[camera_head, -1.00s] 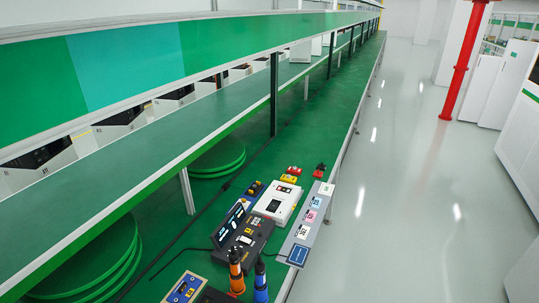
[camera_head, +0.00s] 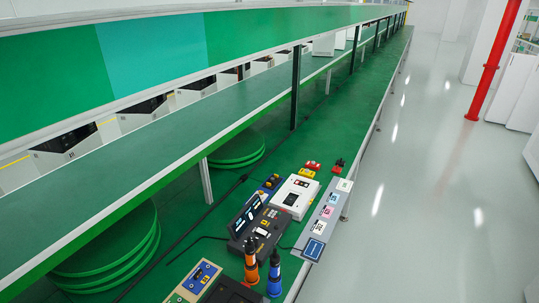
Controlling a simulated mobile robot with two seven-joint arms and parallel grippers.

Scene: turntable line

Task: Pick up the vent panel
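I cannot make out a vent panel for certain in the head view. White box-like units (camera_head: 324,45) stand far down the line on the green shelf, too small to tell in detail. Neither of my grippers is in view.
A long green bench (camera_head: 345,128) runs away from me, with a raised shelf (camera_head: 130,165) on posts. On the bench are a black console (camera_head: 258,225), a white box (camera_head: 295,196), orange (camera_head: 251,262) and blue (camera_head: 274,275) tools and green turntables (camera_head: 110,250). The grey floor (camera_head: 430,220) at right is clear; a red pole (camera_head: 493,65) stands there.

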